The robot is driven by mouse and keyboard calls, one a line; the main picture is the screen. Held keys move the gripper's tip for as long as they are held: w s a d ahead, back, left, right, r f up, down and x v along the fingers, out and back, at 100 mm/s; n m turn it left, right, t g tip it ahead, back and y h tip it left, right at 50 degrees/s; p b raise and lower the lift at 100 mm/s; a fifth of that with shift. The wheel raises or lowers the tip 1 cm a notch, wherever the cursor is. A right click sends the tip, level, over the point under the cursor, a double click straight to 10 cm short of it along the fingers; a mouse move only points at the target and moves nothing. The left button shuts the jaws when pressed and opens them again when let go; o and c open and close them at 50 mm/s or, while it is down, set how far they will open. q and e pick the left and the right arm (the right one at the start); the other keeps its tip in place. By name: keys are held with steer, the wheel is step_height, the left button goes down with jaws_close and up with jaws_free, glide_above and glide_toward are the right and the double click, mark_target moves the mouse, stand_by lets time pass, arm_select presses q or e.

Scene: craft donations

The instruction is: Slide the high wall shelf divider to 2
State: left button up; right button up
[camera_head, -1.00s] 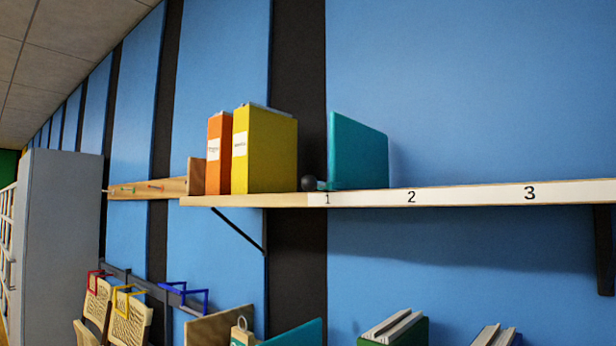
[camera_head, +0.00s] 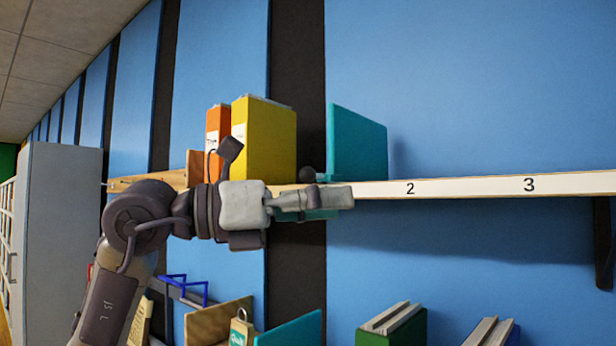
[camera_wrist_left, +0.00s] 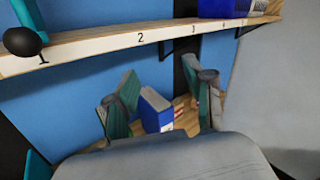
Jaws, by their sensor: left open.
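The teal divider (camera_head: 357,143) stands upright on the high wall shelf (camera_head: 460,187), near its left part. Its dark round knob (camera_head: 307,174) sits at the divider's lower front left. In the left wrist view the knob (camera_wrist_left: 25,42) is at the upper left, just above the label 1, with a strip of the divider (camera_wrist_left: 28,12) behind it. My left gripper (camera_head: 345,197) is open and empty, in front of the shelf edge just below the knob. It hides the label 1 in the head view. The label 2 (camera_head: 410,188) is to the right. My right gripper is not seen.
An orange binder (camera_head: 216,135) and a yellow binder (camera_head: 265,140) stand left of the divider. The shelf top by labels 2 and 3 looks clear. A blue object (camera_wrist_left: 232,8) stands farther along. Books (camera_head: 392,325) stand below. A grey cabinet (camera_head: 60,240) is at left.

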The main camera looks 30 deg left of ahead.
mark_target(301, 175)
arm_select(q)
steer(key=s+a+r+n+t+y, duration=0.2)
steer(key=a+y, duration=0.2)
steer(key=a, duration=0.2)
steer(key=s+a+r+n+t+y, duration=0.2)
steer(key=s+a+n+y, duration=0.15)
steer(key=a, duration=0.25)
steer(key=shift+m, duration=0.25)
steer(key=p+x, duration=0.4)
steer(key=x, duration=0.9)
steer(key=shift+w+a, duration=0.15)
steer(key=shift+w, duration=0.6)
jaws_close()
